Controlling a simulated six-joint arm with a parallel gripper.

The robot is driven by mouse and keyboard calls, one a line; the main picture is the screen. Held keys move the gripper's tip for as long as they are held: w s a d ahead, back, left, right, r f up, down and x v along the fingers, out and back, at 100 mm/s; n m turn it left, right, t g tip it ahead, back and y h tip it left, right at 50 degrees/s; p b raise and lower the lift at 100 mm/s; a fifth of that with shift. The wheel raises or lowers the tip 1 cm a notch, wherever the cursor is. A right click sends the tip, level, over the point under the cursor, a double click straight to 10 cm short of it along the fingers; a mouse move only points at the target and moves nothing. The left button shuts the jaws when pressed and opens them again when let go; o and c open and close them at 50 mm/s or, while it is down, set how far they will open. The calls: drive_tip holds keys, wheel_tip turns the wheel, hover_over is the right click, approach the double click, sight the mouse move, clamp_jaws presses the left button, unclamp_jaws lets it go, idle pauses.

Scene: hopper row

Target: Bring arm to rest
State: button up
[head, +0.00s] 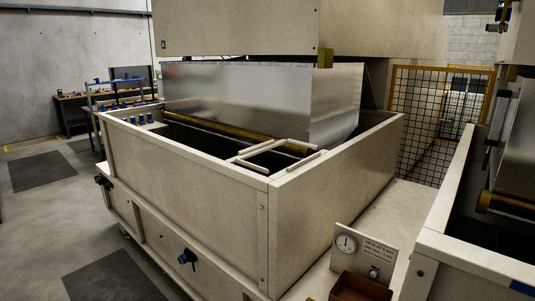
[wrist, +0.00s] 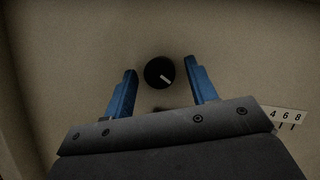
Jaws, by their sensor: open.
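My gripper (wrist: 162,71) is open in the wrist view, its two blue fingers spread apart. A round black knob (wrist: 158,72) with a white pointer mark shows between the fingertips, on a beige panel (wrist: 230,45). A gap shows on each side of the knob, and nothing is held. How far the fingertips are from the panel is hard to tell. I do not make out my arm or gripper in the head view.
A large beige hopper bin (head: 185,210) with a metal chute (head: 335,105) fills the middle. A dial panel (head: 365,248) and a brown open box (head: 360,287) stand at front right, beside another bin (head: 465,262). A number label (wrist: 288,119) is right of the gripper. Floor is open at left.

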drive_tip(key=v, duration=1.7)
drive_tip(key=w+d+r+n+g+y, duration=0.1)
drive_tip(key=w+d+r+n+y, duration=0.2)
drive_tip(key=n, duration=0.6)
drive_tip(key=w+d+r+n+g+y, duration=0.1)
drive_tip(key=w+d+r+n+y, duration=0.2)
drive_tip(key=w+d+n, duration=0.4)
drive_tip(key=w+r+n, duration=0.1)
drive_tip(key=w+n, duration=0.1)
drive_tip(key=shift+w+n+y, duration=0.3)
drive_tip(key=shift+w, duration=0.05)
